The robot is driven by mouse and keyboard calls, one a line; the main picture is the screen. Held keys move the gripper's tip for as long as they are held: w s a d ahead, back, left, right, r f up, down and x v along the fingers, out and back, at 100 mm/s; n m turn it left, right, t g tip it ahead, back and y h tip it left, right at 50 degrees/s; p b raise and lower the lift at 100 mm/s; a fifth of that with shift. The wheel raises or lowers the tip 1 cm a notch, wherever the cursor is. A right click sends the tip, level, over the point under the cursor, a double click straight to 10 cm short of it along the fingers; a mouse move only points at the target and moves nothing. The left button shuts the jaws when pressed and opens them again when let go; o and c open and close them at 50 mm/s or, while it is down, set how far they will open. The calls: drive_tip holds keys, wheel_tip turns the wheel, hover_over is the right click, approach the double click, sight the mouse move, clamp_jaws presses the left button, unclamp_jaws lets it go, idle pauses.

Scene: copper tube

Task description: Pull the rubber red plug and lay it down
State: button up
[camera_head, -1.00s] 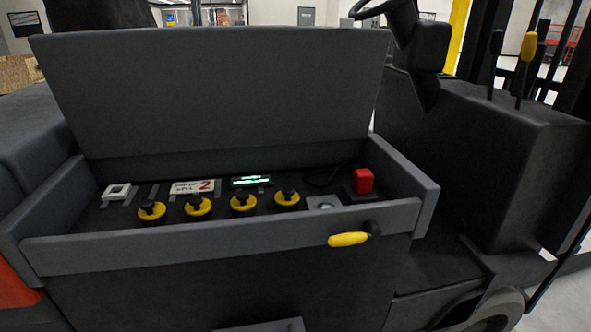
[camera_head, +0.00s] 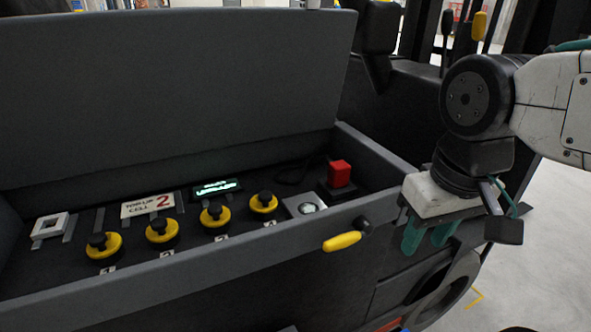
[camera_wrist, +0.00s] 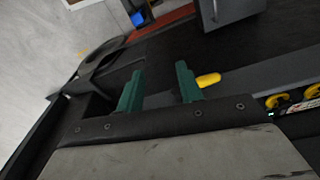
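The red plug (camera_head: 340,174) stands upright in a dark socket at the right end of the open battery compartment. My gripper (camera_head: 428,238) hangs outside the compartment, to the right of the plug and lower in the picture, with green fingers pointing down. In the wrist view my gripper (camera_wrist: 158,85) has its two green fingers apart with nothing between them. The plug does not show in the wrist view.
The grey compartment wall (camera_head: 375,150) lies between my gripper and the plug. The raised lid (camera_head: 170,90) stands behind. Several yellow-and-black caps (camera_head: 160,230) line the tray. A yellow handle (camera_head: 342,241) sticks out of the front; it also shows in the wrist view (camera_wrist: 208,80).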

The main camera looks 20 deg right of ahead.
drive_tip(key=shift+d, duration=0.75)
drive_tip(key=shift+o, duration=1)
drive_tip(key=shift+d, duration=0.1)
drive_tip(key=o, duration=0.4)
drive_tip(key=shift+d+f, duration=0.1)
drive_tip(key=shift+d, duration=0.7)
drive_tip(key=shift+c, duration=0.2)
drive_tip(key=r+n+g, duration=0.1)
drive_tip(key=n, duration=0.1)
hover_over(339, 164)
drive_tip(key=shift+s+d, duration=0.1)
drive_tip(key=shift+s, duration=0.25)
drive_tip(key=shift+w+f, duration=0.1)
drive_tip(key=shift+w, duration=0.25)
